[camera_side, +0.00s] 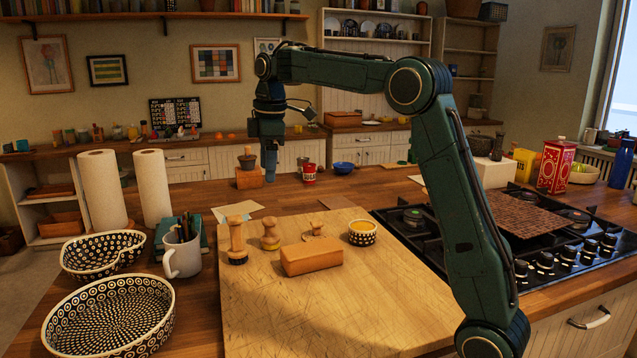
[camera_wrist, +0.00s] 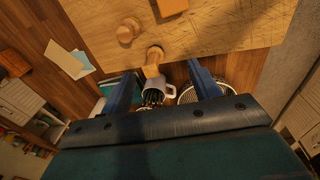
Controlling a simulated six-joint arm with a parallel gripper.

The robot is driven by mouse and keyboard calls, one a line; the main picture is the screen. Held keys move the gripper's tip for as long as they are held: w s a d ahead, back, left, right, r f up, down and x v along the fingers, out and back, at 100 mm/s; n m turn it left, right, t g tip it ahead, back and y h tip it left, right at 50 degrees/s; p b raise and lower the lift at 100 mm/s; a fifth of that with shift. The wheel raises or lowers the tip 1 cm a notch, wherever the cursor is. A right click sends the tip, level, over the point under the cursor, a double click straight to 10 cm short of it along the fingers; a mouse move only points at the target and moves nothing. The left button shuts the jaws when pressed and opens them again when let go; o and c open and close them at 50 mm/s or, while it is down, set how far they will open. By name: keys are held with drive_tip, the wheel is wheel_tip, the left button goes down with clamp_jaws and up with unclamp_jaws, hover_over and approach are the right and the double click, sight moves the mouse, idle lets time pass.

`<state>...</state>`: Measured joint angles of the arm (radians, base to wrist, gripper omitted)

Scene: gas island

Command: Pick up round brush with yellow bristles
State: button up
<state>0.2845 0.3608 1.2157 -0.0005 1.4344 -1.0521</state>
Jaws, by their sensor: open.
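Three small wooden knob-handled pieces stand on the cutting board (camera_side: 300,320): a tall one with a dark base (camera_side: 236,238), a shorter one with a pale base (camera_side: 270,236) and a low one (camera_side: 314,229). They look like brushes, but I cannot tell for sure which has yellow bristles. In the wrist view the tall one (camera_wrist: 153,60) shows between the fingers' lines, with the shorter one (camera_wrist: 128,31) beyond. My gripper (camera_side: 269,172) points down, open and empty, well above the counter and apart from these pieces. Its blue fingers (camera_wrist: 164,90) are spread in the wrist view.
A wooden block (camera_side: 311,257) and a patterned cup with yellow contents (camera_side: 362,234) share the board. A mug of utensils (camera_side: 182,252), patterned dishes (camera_side: 112,315) and paper rolls (camera_side: 153,187) stand left. The gas hob (camera_side: 530,240) is right. The board's front is clear.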

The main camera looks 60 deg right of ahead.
sight(269, 219)
drive_tip(key=w+d+f+n+g, duration=0.1)
drive_tip(key=w+d+f+n, duration=0.2)
drive_tip(key=w+d+f, duration=0.3)
drive_tip(key=shift+w+d+f, duration=0.3)
drive_tip(key=shift+d+f, duration=0.2)
drive_tip(key=shift+d, duration=0.65)
drive_tip(key=shift+f, duration=0.15)
drive_tip(key=shift+f, duration=4.2)
drive_tip(key=shift+f, duration=2.55)
drive_tip(key=c, duration=1.1)
